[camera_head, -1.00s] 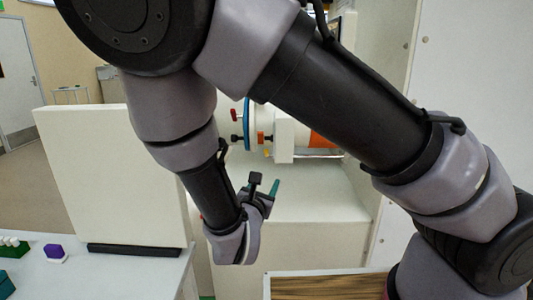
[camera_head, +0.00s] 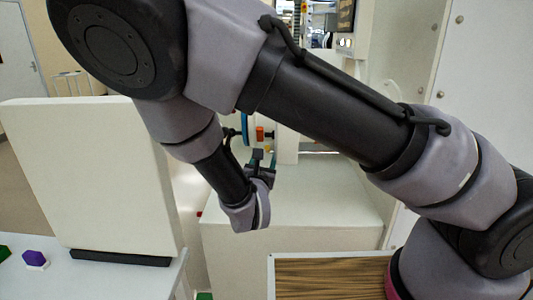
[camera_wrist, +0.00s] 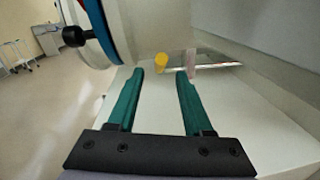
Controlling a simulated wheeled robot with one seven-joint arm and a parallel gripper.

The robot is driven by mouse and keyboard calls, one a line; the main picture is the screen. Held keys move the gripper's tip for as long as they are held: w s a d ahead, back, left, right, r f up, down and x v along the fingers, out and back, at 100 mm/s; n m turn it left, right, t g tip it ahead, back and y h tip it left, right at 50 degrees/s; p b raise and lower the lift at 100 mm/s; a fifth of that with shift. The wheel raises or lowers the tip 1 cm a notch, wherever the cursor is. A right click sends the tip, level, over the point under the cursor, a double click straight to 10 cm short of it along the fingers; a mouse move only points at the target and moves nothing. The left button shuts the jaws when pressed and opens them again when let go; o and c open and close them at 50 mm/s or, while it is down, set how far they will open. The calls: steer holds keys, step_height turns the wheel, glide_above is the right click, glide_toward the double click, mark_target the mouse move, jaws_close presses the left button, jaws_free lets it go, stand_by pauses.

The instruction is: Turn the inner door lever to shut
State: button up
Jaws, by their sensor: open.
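My gripper (camera_head: 262,160) is open, with nothing between its two teal fingers, which also show in the wrist view (camera_wrist: 160,76). A round port door with a blue rim (camera_head: 246,126) stands just beyond it; its edge is at upper left in the wrist view (camera_wrist: 98,22). A black knob (camera_wrist: 74,36) sticks out from that door. A small orange piece (camera_head: 260,133) shows beside the door in the head view. A yellow knob-like tip (camera_wrist: 161,62) shows beyond the fingertips, apart from them. I cannot tell for sure which part is the inner door lever.
A white bench top (camera_head: 310,190) lies below the gripper and is bare. A white upright panel (camera_head: 85,180) stands at left, with a purple block (camera_head: 35,257) in front of it. A wood-grained surface (camera_head: 330,278) is at the bottom. My arm hides much of the middle.

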steer(key=shift+w+d, duration=0.15)
steer(key=shift+w, duration=0.75)
steer(key=shift+w+d, duration=0.1)
steer(key=shift+w, duration=0.8)
jaws_close()
